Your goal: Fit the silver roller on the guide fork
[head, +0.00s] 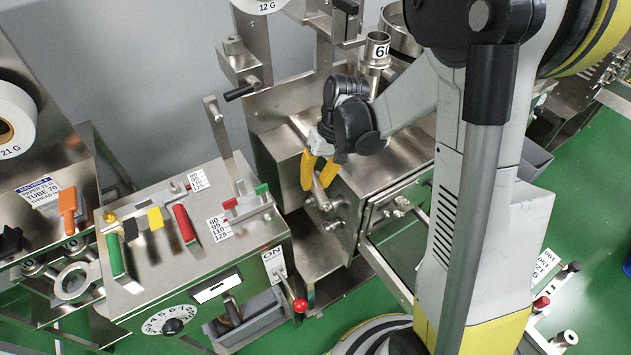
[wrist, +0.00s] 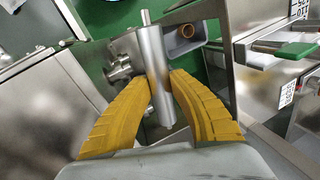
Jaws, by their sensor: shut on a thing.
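The silver roller (wrist: 154,70) is a plain metal cylinder with a thin pin at its far end. My gripper (wrist: 160,76) is shut on it, with the two yellow fingers on either side of its middle. Metal fittings (head: 335,222) stick out of that face just below the fingertips. They show left of the roller in the wrist view (wrist: 121,72). I cannot tell which part is the guide fork, or whether the roller touches it.
A control box (head: 185,265) with coloured handles and a red-knobbed lever (head: 299,303) stands to the left. A grey bin (wrist: 184,40) lies beyond the roller in the wrist view. Steel machine walls crowd my gripper; green floor (head: 600,200) is open at the right.

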